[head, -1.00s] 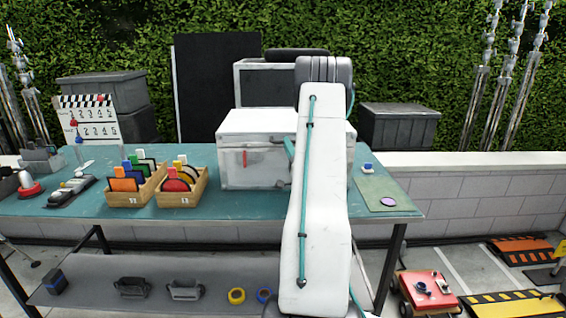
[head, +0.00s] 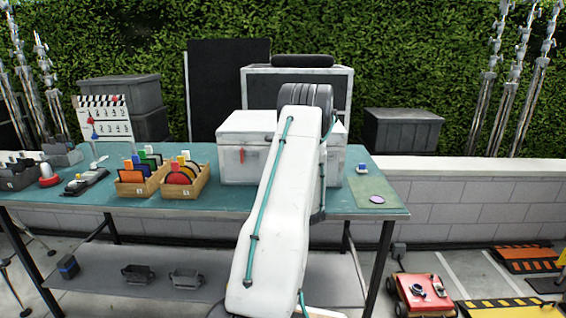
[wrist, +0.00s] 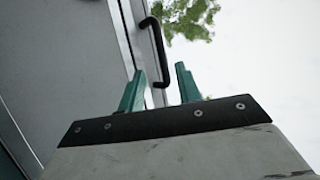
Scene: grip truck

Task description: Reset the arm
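My gripper (wrist: 159,68) shows in the wrist view with its two teal fingers apart and nothing held between them. A black bar handle (wrist: 156,45) on a grey panel (wrist: 70,50) appears beyond the fingertips. I cannot tell how far off it is. In the head view my white arm stands in front of the table and hides the gripper. The white case (head: 237,165) on the teal table (head: 225,200) is partly behind my arm.
Two wooden boxes of coloured cards (head: 190,190) and a clapperboard (head: 105,122) are on the table's left. A green mat (head: 375,198) lies at its right end. A red cart (head: 420,297) and a striped ramp (head: 510,308) are on the floor at right.

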